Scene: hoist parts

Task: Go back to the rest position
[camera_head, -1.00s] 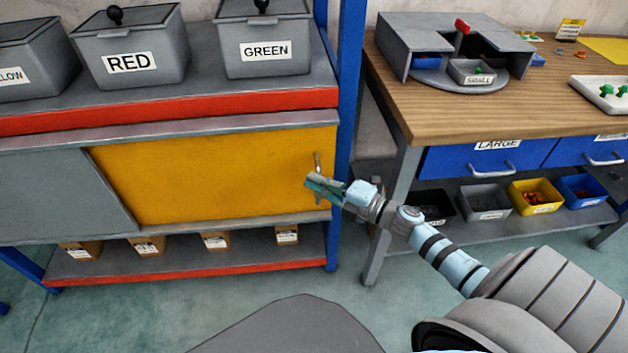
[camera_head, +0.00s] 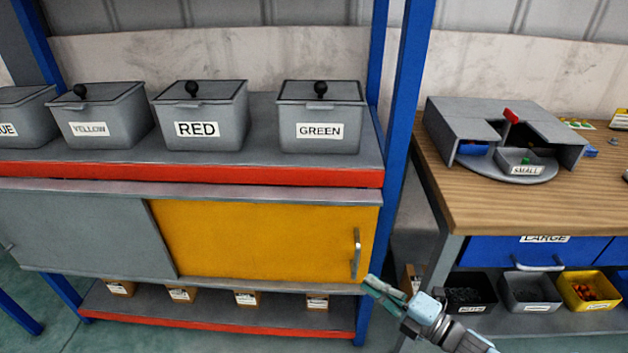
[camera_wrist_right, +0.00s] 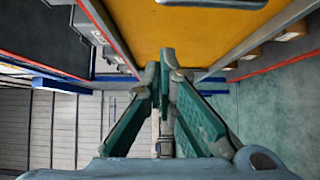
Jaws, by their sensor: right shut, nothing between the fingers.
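My right gripper (camera_head: 378,290) is at the lower middle of the head view, below and right of the handle (camera_head: 356,253) of the yellow sliding door (camera_head: 255,238). Its fingers are shut and empty, and they look apart from the handle. In the right wrist view the green fingers of the gripper (camera_wrist_right: 167,62) come together at their tips, with the yellow door (camera_wrist_right: 200,25) beyond. My left gripper is in neither view.
A blue upright post (camera_head: 402,110) stands between the shelf and the wooden workbench (camera_head: 470,205). Lidded bins, including RED (camera_head: 197,130) and GREEN (camera_head: 319,130), stand on the shelf. Small cartons (camera_head: 245,298) sit on the lower shelf. Colored open bins (camera_head: 588,291) stand under the bench.

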